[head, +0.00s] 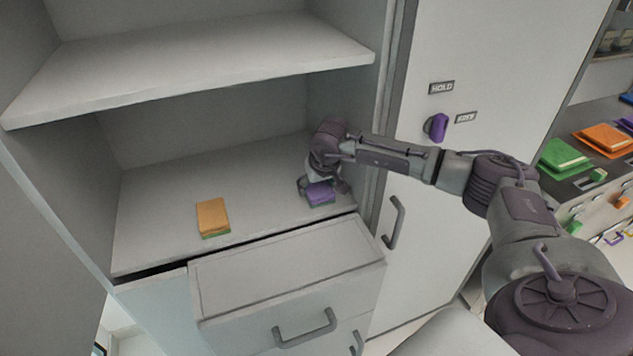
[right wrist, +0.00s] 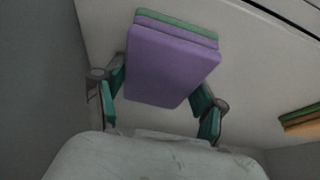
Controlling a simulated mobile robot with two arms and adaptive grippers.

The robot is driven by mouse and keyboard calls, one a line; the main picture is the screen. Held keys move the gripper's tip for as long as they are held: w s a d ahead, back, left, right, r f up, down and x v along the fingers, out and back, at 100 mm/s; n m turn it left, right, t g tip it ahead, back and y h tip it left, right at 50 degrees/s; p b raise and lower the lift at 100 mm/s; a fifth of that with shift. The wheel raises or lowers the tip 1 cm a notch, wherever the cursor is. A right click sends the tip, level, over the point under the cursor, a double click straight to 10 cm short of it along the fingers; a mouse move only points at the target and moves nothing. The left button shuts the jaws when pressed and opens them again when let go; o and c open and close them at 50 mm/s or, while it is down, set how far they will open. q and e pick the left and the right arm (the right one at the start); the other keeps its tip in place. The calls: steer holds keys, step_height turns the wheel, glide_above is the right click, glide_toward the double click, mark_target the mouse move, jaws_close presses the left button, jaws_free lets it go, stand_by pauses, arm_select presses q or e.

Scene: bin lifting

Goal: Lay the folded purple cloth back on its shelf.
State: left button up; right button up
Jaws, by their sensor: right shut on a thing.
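The folded purple cloth (head: 319,194) is between the fingers of my right gripper (head: 323,187), at the right front of the lower shelf (head: 160,210) in the open cabinet. My right gripper is shut on it. In the right wrist view the purple cloth (right wrist: 170,62) lies flat between the two fingers of the gripper (right wrist: 160,100), with a green layer along its far edge. It is at or very near the shelf surface; I cannot tell whether it touches. My left gripper is not in view.
An orange block with a green underside (head: 212,217) lies on the shelf to the left. An upper shelf (head: 190,55) hangs above. A drawer (head: 290,270) sticks out below the shelf front. The cabinet's side wall is close on the right. The shelf's middle is clear.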

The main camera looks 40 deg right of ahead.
steer(key=o, duration=1)
steer(key=shift+s+r, duration=0.1)
steer(key=shift+r+b, duration=0.3)
steer(key=b+v, duration=0.4)
steer(key=v, duration=0.7)
steer(key=shift+s+r, duration=0.15)
